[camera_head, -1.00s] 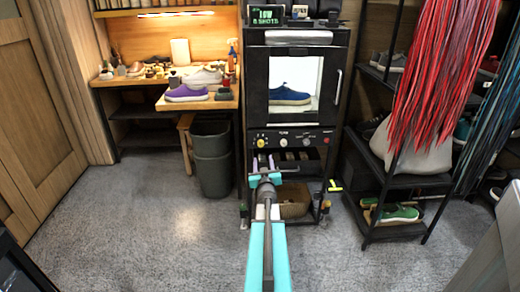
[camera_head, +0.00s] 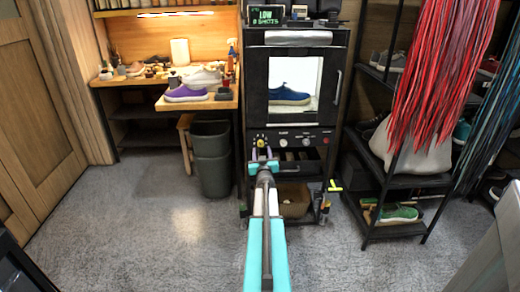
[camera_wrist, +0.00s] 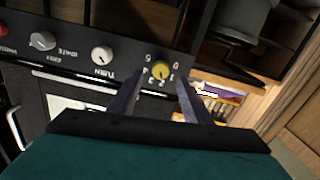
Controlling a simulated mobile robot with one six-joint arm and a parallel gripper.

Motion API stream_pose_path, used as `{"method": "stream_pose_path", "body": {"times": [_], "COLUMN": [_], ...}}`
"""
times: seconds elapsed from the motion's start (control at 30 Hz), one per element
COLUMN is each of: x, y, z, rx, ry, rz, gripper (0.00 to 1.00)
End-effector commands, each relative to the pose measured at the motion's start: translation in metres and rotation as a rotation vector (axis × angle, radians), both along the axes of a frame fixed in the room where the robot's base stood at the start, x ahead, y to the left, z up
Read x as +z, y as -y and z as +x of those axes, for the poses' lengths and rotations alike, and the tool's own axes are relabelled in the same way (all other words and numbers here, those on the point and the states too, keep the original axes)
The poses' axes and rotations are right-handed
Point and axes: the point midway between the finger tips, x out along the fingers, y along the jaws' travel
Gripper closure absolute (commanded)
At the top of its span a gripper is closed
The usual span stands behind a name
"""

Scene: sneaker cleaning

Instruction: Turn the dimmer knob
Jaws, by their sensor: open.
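A black control panel (camera_head: 296,133) below the lit cabinet carries a row of knobs. A yellow knob (camera_wrist: 160,70) with marks around it sits at the panel's end; it also shows in the head view (camera_head: 261,140). A white knob (camera_wrist: 102,53) and a grey knob (camera_wrist: 42,41) are beside it. I cannot read for sure which knob is labelled as the dimmer. My gripper (camera_wrist: 160,84) is open, its two fingers on either side of the yellow knob in the wrist picture. Whether they touch it I cannot tell.
The cabinet (camera_head: 338,60) has a window with a blue sneaker (camera_head: 289,95) inside. A green display (camera_head: 266,16) on top reads LOW. A dark bin (camera_head: 210,158) and workbench (camera_head: 225,102) stand left, a shoe rack (camera_head: 385,180) right. The floor in front is clear.

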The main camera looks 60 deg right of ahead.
Motion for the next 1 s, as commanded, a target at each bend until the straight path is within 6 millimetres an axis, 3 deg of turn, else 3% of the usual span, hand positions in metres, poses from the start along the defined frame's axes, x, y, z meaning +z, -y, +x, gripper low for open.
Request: {"method": "stream_pose_path", "body": {"times": [0.5, 0.97, 1.0], "x": [0.0, 0.001, 0.001], "y": [0.034, 0.037, 0.037], "z": [0.025, 0.027, 0.027], "rx": [0.0, 0.0, 0.0], "ry": [0.001, 0.001, 0.001], "rz": [-0.001, -0.001, -0.001], "gripper": [0.56, 0.56, 0.61]}}
